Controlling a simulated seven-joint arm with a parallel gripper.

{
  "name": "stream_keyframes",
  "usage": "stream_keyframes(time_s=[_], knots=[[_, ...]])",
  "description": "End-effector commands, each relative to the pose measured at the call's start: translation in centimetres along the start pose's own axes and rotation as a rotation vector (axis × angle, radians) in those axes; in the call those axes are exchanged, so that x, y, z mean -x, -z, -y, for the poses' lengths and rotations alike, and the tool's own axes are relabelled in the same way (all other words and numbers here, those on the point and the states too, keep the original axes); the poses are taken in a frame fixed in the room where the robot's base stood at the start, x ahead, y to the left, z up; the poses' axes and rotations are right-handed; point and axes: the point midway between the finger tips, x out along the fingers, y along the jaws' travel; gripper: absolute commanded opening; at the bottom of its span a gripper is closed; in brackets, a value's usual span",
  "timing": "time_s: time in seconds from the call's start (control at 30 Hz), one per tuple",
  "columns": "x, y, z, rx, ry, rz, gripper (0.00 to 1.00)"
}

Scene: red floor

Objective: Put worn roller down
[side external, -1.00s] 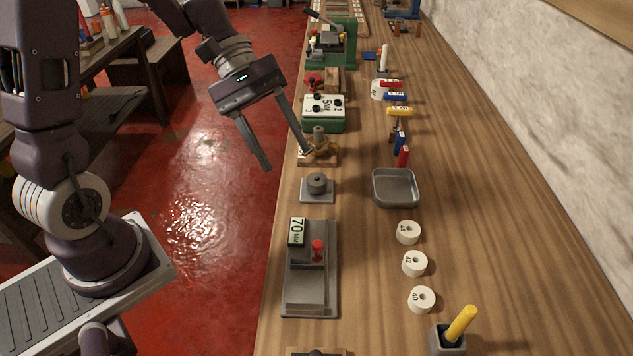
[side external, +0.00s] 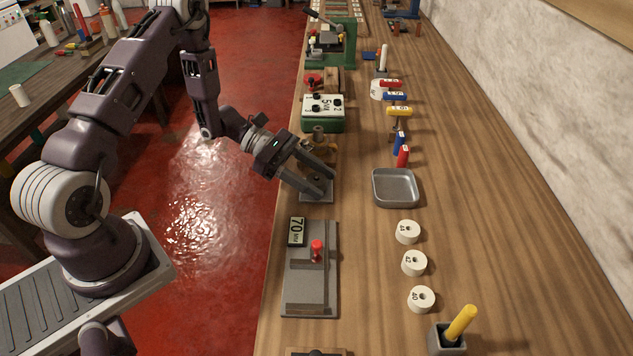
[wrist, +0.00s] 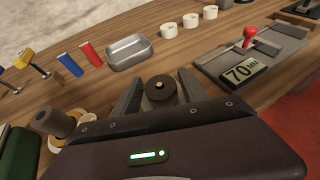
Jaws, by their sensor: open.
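A dark grey roller (wrist: 160,88) with a hole in its top stands upright between my fingers in the wrist view. In the side view it is mostly hidden by my fingers, above a small grey plate (side external: 316,197) at the bench's left edge. My gripper (side external: 327,186) is open, reaching down from the left with a finger on each side of the roller; I cannot tell whether either touches it. My gripper also shows in the wrist view (wrist: 159,82). A grey metal tray (side external: 396,202) lies right of the plate, and looks empty.
Several white numbered rollers (side external: 414,263) stand in a row nearer the camera. A grey fixture (side external: 300,300) with a red knob and a "70" sign is in front of the plate. A brass-coloured part (side external: 329,142) and green box (side external: 323,124) stand close behind my gripper.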

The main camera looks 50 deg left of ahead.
Motion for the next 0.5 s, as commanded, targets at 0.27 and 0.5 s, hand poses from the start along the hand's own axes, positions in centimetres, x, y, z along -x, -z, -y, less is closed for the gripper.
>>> stream_keyframes(time_s=[0.27, 0.5], knots=[[0.05, -0.03, 0.0, -0.001, 0.0, 0.0, 0.17], [0.07, -0.04, 0.01, -0.001, 0.001, 0.0, 0.0]])
